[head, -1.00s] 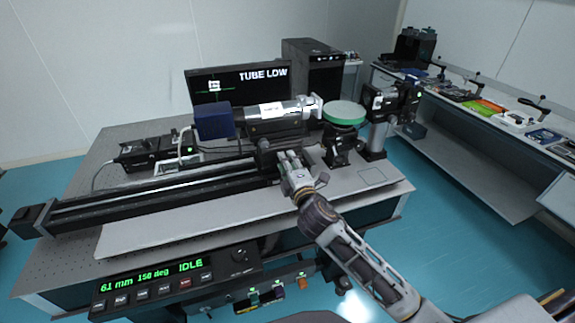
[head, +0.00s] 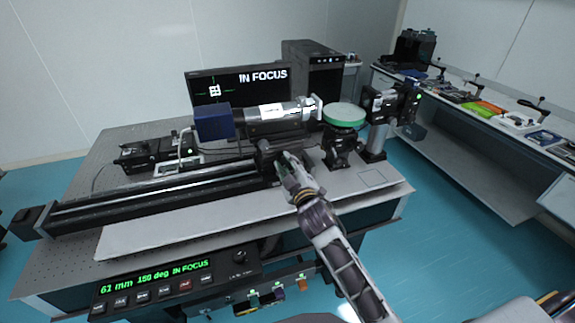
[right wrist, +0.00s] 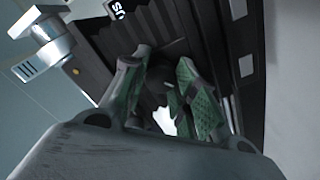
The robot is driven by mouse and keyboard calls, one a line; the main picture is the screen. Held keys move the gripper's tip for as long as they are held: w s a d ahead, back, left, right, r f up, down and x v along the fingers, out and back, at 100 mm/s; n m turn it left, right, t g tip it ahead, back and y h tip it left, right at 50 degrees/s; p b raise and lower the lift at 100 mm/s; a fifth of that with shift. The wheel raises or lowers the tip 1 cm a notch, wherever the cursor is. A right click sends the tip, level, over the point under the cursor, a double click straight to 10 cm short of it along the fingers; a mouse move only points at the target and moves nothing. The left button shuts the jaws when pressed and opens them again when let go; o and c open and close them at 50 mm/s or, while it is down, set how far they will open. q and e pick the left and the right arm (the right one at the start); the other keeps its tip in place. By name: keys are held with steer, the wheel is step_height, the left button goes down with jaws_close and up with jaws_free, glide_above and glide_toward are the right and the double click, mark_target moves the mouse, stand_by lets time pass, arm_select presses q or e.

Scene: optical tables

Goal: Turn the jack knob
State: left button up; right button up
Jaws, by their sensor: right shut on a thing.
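My right gripper (head: 291,166) reaches up from the lower right to the front of the black jack (head: 272,153) under the silver tube (head: 275,111). In the right wrist view its green-padded fingers (right wrist: 168,100) are shut on a dark knob (right wrist: 160,74), which they mostly hide. The monitor (head: 238,90) behind reads IN FOCUS, with a white target figure at the green crosshair. The front panel (head: 170,279) reads about 61 mm, 150 deg, IN FOCUS. My left gripper is not in view.
A long black rail (head: 150,195) runs left from the jack. A green-topped round stand (head: 344,115) and a black post mount (head: 378,125) stand close on the right. A blue box (head: 213,122) is at the tube's left end. A side bench (head: 490,130) lies farther right.

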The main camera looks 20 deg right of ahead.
stand_by(0.4)
steer(key=o, duration=1)
steer(key=shift+s, duration=0.2)
steer(key=shift+s+d, duration=0.15)
steer(key=shift+s, duration=5.65)
